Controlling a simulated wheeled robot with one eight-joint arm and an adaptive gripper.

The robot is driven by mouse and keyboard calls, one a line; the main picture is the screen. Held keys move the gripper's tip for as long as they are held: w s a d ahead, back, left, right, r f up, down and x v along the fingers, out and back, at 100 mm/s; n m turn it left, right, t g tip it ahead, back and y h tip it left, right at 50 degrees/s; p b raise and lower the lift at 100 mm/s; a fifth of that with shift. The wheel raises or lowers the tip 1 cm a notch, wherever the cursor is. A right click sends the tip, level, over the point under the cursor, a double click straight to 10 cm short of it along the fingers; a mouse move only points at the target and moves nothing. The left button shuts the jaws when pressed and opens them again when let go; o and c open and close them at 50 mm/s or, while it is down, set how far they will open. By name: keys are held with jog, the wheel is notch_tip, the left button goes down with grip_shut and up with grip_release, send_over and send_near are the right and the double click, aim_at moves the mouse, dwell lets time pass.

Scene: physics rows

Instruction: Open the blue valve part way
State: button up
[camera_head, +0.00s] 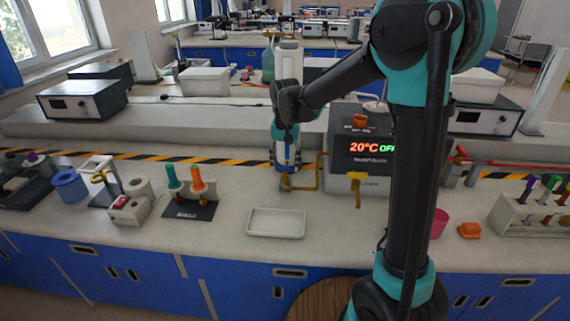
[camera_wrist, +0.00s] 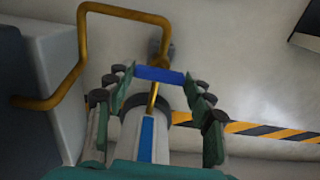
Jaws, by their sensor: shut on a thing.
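The blue valve handle (camera_wrist: 159,74) shows in the wrist view as a short blue bar lying across between my fingertips. A brass stem or pipe runs below it. My gripper (camera_wrist: 158,79) is shut on this handle, with one finger at each end of the bar. In the head view my gripper (camera_head: 286,160) points down beside the grey heater unit, and it largely hides the valve. A brass pipe (camera_head: 318,172) links the valve's spot to the unit; it also shows bent in the wrist view (camera_wrist: 82,40). The handle's exact turn is hard to judge.
The grey unit (camera_head: 345,186) reads 20°C OFF and has a yellow tap in front. A white tray (camera_head: 276,232) lies on the bench nearby. Green and orange handles (camera_head: 197,181) stand on a dark plate to the left. A test tube rack (camera_head: 525,225) is at the right.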

jog(key=shift+c, duration=1.1)
jog(key=shift+n, duration=0.3)
jog(key=n, duration=0.4)
jog(key=shift+n, duration=2.1)
jog(key=o, duration=1.2)
jog(key=shift+c, duration=0.2)
